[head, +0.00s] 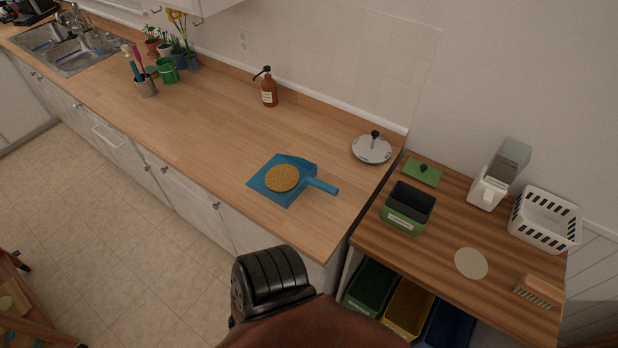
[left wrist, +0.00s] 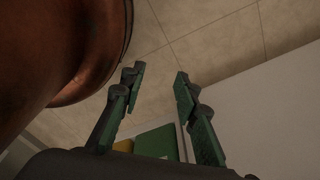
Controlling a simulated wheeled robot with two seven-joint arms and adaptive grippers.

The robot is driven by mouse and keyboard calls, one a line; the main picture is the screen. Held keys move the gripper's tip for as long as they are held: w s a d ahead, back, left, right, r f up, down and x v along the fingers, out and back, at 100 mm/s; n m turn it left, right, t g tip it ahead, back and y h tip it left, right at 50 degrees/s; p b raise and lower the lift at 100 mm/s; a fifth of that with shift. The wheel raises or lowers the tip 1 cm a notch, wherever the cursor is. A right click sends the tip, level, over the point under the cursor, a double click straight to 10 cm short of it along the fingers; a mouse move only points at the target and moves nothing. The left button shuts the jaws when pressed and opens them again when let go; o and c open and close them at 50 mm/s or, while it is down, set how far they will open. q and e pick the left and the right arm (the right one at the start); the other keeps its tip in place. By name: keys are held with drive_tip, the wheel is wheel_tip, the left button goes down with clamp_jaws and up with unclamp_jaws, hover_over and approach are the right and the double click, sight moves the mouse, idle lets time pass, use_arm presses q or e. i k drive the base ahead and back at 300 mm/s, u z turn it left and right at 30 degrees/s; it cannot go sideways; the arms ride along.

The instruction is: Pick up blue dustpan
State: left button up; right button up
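The blue dustpan (head: 298,166) lies on the wooden counter, near its right end, with its handle pointing right toward the counter's edge. A round tan, sponge-like disc (head: 282,178) rests on its pan. The dustpan does not show in the left wrist view. My left gripper (left wrist: 158,82) shows only in the left wrist view; its two fingers are apart with nothing between them, over the tiled floor and a pale panel. My right gripper is in neither view.
A metal lid (head: 371,149) and an amber pump bottle (head: 269,90) stand behind the dustpan. A lower wooden table (head: 436,246) at right holds a green-black box (head: 407,208) and a white basket (head: 545,219). Colored bins (head: 408,306) sit below it. Counter left of the dustpan is clear.

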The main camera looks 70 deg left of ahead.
sight(284, 176)
drive_tip(key=i, duration=0.75)
drive_tip(key=u, duration=2.35)
